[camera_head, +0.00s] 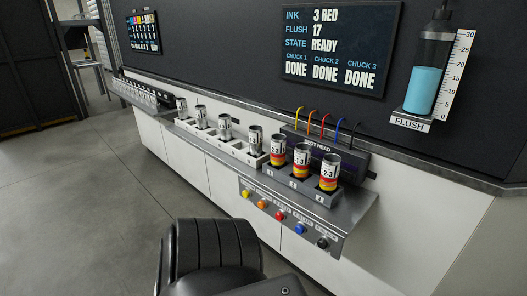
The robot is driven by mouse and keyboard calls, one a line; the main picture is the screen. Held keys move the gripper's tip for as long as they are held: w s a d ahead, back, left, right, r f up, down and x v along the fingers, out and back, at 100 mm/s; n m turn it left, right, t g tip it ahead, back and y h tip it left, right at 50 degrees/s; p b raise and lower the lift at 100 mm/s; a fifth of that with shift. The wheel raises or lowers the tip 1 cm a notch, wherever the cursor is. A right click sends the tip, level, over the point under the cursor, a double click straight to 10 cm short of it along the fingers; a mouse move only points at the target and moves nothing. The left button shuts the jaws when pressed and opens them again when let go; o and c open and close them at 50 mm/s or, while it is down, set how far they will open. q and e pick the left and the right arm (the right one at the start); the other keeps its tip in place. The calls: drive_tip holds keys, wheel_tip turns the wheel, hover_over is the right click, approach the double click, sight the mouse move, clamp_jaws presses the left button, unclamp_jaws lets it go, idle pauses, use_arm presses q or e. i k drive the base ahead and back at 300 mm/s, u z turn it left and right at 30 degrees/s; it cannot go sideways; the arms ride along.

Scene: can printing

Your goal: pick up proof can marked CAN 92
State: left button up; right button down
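No can with a readable CAN 92 mark shows. Three upright cans with red and yellow bands stand in the grey chuck blocks on the counter: the left can (278,151), the middle can (301,161) and the right can (328,173). Their printed marks are small; the right one seems to read 2-3. Further left, several pale cans with dark marks stand in light holders, including a far can (182,109), another (201,117), another (225,127) and a near can (255,141). Neither of my grippers is in view.
A wall screen (340,46) reads INK 3 RED, FLUSH 17, STATE READY, all three chucks DONE. A FLUSH tank (424,88) holds blue liquid. The print head (325,145) with coloured hoses stands behind the chucks. Coloured buttons (280,216) line the counter front. Floor at left is clear.

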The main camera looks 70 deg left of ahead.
sight(278, 141)
drive_tip(key=u, duration=0.7)
drive_tip(key=i, duration=0.65)
drive_tip(key=u, duration=0.75)
